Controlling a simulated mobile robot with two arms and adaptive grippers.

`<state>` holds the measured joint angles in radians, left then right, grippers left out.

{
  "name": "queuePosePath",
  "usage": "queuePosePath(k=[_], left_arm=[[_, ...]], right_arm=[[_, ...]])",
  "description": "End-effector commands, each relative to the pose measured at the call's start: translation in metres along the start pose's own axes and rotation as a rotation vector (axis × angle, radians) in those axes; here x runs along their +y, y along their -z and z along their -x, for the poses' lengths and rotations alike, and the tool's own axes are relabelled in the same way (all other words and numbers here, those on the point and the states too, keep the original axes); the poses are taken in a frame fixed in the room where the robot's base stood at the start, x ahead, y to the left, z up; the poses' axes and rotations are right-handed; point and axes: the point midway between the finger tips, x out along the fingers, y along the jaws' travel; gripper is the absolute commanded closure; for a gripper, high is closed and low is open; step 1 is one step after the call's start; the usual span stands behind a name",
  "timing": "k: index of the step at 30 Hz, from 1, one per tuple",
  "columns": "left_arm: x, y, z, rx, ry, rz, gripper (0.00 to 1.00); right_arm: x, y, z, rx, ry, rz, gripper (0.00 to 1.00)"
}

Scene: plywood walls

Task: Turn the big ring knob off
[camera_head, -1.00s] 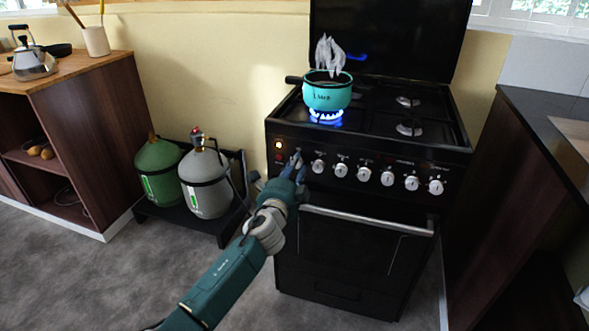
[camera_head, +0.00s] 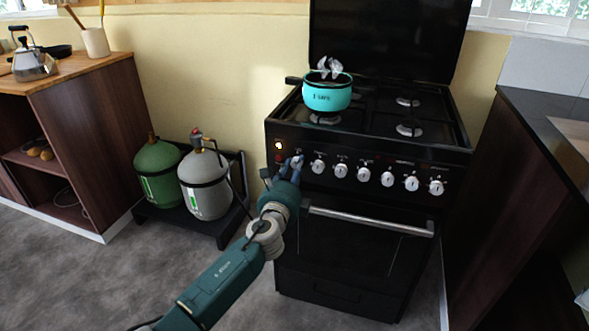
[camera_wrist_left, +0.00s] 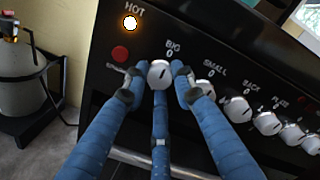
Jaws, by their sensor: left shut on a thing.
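The stove (camera_head: 350,240) stands ahead with a row of white knobs on its black front panel. In the left wrist view the big ring knob (camera_wrist_left: 158,74) is a white knob under the label "BIG 0". My left gripper (camera_head: 291,165) is at the left end of the panel, its blue fingers around this knob and shut on it. In the left wrist view the fingertips (camera_wrist_left: 156,80) sit on both sides of the knob, with a third finger below. In the head view the gripper hides the knob. No flame shows under the turquoise pot (camera_head: 327,94). My right gripper is not in view.
The small knob (camera_wrist_left: 203,88) is close to the right finger, with more knobs beyond it. The "HOT" lamp (camera_wrist_left: 130,23) glows above a red button (camera_wrist_left: 119,54). The oven handle (camera_head: 368,221) runs below. Gas bottles (camera_head: 205,183) stand left of the stove.

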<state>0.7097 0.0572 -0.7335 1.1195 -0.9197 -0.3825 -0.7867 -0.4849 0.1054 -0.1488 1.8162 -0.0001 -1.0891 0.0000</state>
Motion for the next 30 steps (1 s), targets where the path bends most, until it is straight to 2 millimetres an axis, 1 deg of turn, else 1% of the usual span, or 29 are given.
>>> queuePosePath(k=[9, 10, 11, 12, 13, 21, 23, 26, 30], left_arm=[[0.002, 0.000, 0.000, 0.000, -0.004, -0.003, 1.00], [0.003, 0.000, 0.000, 0.000, -0.004, -0.003, 0.72], [0.003, 0.000, 0.000, 0.000, -0.004, -0.003, 0.67], [0.002, 0.000, 0.000, 0.000, -0.004, -0.003, 0.58], [0.002, 0.000, 0.000, 0.000, -0.003, -0.003, 0.56], [0.000, 0.000, 0.002, 0.000, 0.000, -0.002, 0.56], [0.000, 0.000, 0.003, 0.000, 0.000, -0.003, 0.56], [0.001, 0.000, 0.011, -0.001, 0.001, -0.001, 0.56], [0.001, 0.000, 0.031, 0.001, -0.001, -0.001, 0.56]], right_arm=[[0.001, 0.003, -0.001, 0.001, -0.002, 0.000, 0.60], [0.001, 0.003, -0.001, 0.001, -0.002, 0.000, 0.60], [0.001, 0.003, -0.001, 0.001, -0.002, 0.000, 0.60], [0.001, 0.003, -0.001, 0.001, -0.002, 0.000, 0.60], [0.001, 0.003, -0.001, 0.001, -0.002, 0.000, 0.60], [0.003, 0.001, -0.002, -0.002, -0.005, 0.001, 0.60], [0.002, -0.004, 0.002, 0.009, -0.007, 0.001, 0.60], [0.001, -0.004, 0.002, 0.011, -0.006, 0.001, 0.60], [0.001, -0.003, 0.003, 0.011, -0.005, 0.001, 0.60]])
